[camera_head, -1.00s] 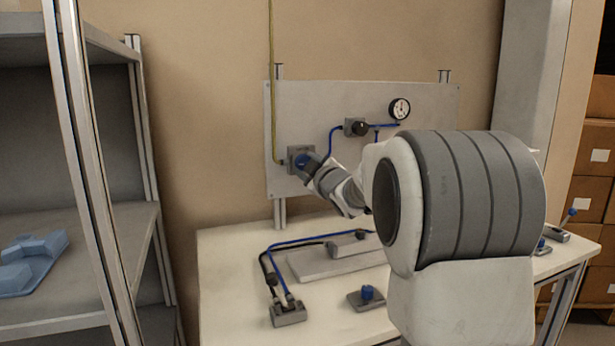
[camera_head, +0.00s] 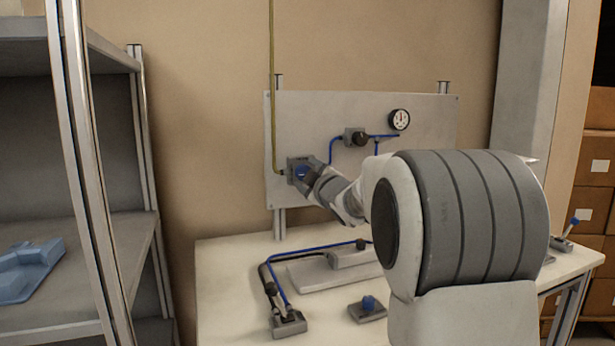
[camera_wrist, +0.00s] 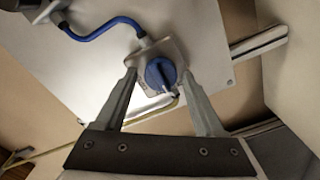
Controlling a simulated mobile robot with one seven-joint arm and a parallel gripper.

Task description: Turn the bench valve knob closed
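A blue round knob (camera_head: 302,173) sits on a grey square plate at the left of the upright panel. In the wrist view the knob (camera_wrist: 160,73) lies between my fingertips, with a pale mark at its lower edge. My gripper (camera_wrist: 160,76) is open, one finger on each side of the knob, with a visible gap on both sides. I cannot tell the depth of the fingertips against the knob. Another blue knob (camera_head: 369,302) stands on a small grey block lying on the bench, away from my gripper.
The upright panel (camera_head: 420,160) also carries a black knob (camera_head: 359,138), a gauge (camera_head: 399,119) and blue tubing. The bench top (camera_head: 230,270) holds a hose fixture (camera_head: 289,324) and a raised grey block. A metal shelf (camera_head: 90,235) stands at the left, brown boxes (camera_head: 596,158) at the right.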

